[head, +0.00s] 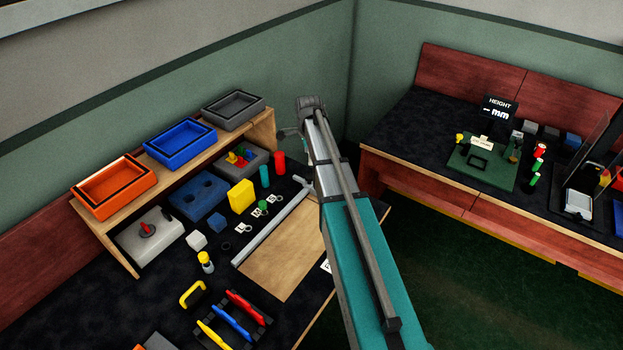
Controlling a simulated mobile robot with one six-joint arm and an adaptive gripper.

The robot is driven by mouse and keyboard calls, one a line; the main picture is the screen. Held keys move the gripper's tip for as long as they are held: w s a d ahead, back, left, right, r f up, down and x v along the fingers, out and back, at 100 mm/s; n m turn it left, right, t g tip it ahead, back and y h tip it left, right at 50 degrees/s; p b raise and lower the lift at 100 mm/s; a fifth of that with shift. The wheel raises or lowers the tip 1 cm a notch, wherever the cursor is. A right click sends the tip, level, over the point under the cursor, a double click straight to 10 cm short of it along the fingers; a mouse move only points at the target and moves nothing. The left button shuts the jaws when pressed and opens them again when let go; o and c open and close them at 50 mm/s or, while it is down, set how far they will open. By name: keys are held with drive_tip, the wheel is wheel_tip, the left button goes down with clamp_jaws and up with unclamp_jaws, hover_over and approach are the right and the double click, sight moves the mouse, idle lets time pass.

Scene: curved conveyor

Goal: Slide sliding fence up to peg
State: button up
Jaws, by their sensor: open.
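The long grey bar that looks like the sliding fence (268,230) lies slantwise along the left edge of a pale wooden board (283,257). It has a short crosspiece at its far end, close to my arm. A small green peg (262,206) stands left of the bar, among small white labels; I cannot tell whether it is the task's peg. My gripper (288,134) shows only as a small dark part beyond the bench, left of my arm. It is open, apart from the bar, and mostly hidden behind the arm.
A yellow block (241,196), a red cylinder (280,163) and a teal cylinder (264,177) stand behind the bar. Orange (115,187), blue (180,142) and grey (233,109) bins sit on the shelf. My arm covers the board's right side.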

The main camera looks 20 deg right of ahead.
sight(309, 176)
drive_tip(key=shift+f+b, duration=4.2)
drive_tip(key=shift+f, duration=0.3)
